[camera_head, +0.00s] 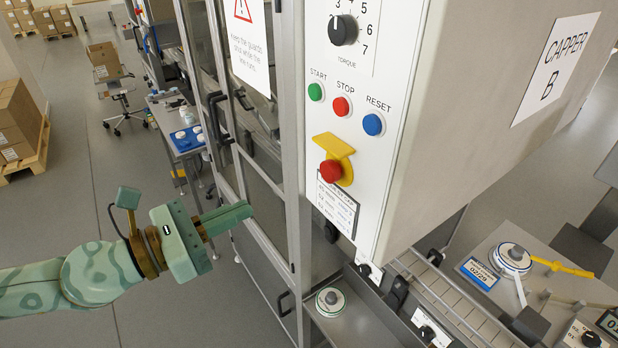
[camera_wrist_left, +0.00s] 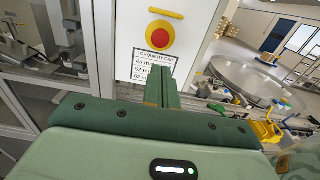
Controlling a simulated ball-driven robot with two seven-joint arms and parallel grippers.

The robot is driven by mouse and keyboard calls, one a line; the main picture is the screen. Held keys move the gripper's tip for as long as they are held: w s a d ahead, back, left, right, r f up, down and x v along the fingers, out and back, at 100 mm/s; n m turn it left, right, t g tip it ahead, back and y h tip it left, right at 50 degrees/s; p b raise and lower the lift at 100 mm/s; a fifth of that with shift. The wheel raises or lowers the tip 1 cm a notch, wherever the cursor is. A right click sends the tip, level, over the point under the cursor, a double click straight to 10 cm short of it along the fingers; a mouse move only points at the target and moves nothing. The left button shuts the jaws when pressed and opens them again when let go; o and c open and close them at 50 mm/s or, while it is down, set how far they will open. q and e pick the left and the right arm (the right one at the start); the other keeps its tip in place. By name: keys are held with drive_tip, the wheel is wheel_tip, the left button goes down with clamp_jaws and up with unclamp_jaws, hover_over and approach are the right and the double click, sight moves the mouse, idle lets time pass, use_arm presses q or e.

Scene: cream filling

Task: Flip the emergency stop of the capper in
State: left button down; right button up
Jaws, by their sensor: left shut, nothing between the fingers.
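The emergency stop (camera_head: 330,171) is a red knob with a yellow guard (camera_head: 338,147) over it, on the white panel of the capper (camera_head: 392,55) marked "CAPPER B". In the left wrist view the red knob (camera_wrist_left: 160,36) shows straight ahead above my fingers, with yellow around it. My left gripper (camera_head: 246,210) is shut and empty, left of and lower than the knob in the head view, with a gap between. Its closed green fingers (camera_wrist_left: 160,88) point toward the panel below the knob. My right gripper is not in view.
Green start (camera_head: 315,92), red stop (camera_head: 341,107) and blue reset (camera_head: 373,124) buttons sit above the emergency stop, under a black torque dial (camera_head: 343,30). A framed clear guard door (camera_head: 260,150) stands left of the panel. A torque label (camera_head: 335,204) hangs below the knob.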

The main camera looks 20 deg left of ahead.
use_arm(q)
drive_tip(key=w+d, duration=0.1)
drive_tip(key=p, duration=0.4)
approach(326, 173)
drive_tip(key=p+x, duration=0.2)
drive_tip(key=x, duration=0.4)
drive_tip(key=shift+w+d, duration=0.2)
drive_tip(key=shift+w, duration=0.2)
